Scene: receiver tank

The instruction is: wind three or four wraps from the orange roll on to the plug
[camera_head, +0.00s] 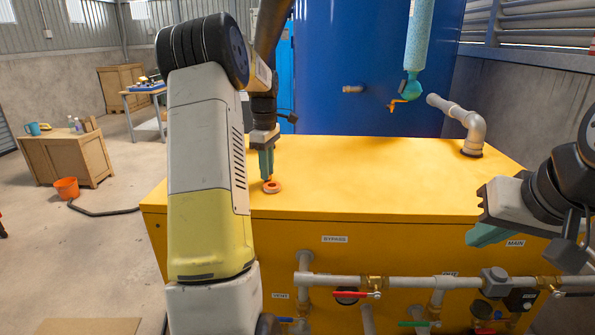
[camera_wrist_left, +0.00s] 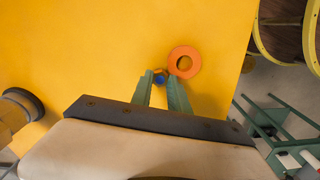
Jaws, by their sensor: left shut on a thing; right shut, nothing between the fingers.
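The orange roll (camera_head: 272,187) is a flat ring that appears to lie on the yellow cabinet top. It also shows in the left wrist view (camera_wrist_left: 194,66), close beside my right-hand fingertip there. My left gripper (camera_head: 267,177) points down over the cabinet top by the roll. In the left wrist view its green fingers (camera_wrist_left: 160,82) are shut on a small blue-centred piece, which looks like the plug (camera_wrist_left: 159,77). The fingers hide part of it. My right gripper (camera_head: 487,236) is shut and empty, at the right in front of the cabinet, away from the roll.
The yellow cabinet top (camera_head: 380,180) is largely clear. A blue tank (camera_head: 370,50) stands behind it, with a pipe stub (camera_head: 353,89) and a hanging teal hose (camera_head: 417,45). A grey elbow pipe (camera_head: 470,125) rises at the back right. Pipes and valves (camera_head: 345,282) run along the front.

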